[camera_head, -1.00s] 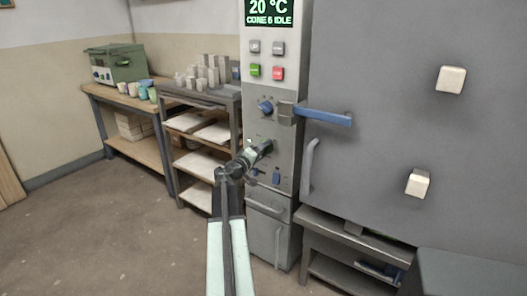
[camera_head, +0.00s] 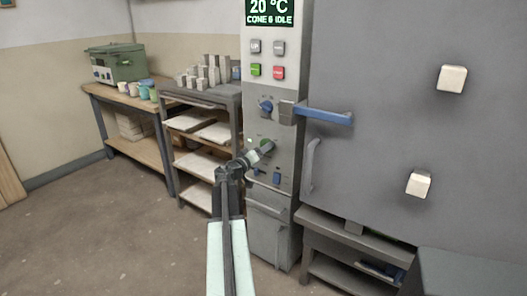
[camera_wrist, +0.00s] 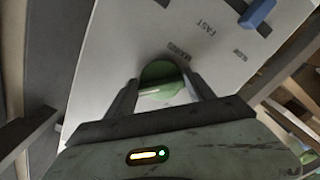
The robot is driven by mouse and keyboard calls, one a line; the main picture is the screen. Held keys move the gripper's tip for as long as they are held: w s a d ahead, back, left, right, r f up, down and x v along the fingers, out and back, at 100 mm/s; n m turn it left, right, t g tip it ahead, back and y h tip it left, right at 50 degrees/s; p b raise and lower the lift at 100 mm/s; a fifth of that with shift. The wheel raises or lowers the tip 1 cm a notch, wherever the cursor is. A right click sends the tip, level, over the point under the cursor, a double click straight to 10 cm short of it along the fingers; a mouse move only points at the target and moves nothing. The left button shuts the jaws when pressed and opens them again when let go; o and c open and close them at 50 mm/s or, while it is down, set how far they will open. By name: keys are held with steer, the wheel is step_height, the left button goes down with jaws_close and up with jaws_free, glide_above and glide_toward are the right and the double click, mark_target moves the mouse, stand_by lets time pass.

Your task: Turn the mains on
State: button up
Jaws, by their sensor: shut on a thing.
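The kiln's control panel (camera_head: 285,160) is a light grey upright column. A green knob (camera_head: 267,146) sits on it, and in the wrist view the knob (camera_wrist: 160,72) is between my two fingers beside a printed label that seems to read MAINS. My gripper (camera_head: 264,150) is shut on this knob, its fingers on either side of it. The fingers hide part of the knob, and I cannot tell its exact setting. The display (camera_head: 269,12) is lit and reads 20 °C, CONE 6 IDLE.
A blue slider (camera_wrist: 258,13) by SLOW and FAST marks is close to the knob. The kiln door (camera_head: 400,130) fills the right. A shelf rack (camera_head: 200,160) stands left; floor at lower left is clear.

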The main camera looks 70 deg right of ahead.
steer(key=o, duration=1.4)
steer(key=shift+a, duration=0.1)
steer(key=v, duration=0.7)
steer(key=shift+a, duration=0.3)
steer(key=shift+w, duration=0.1)
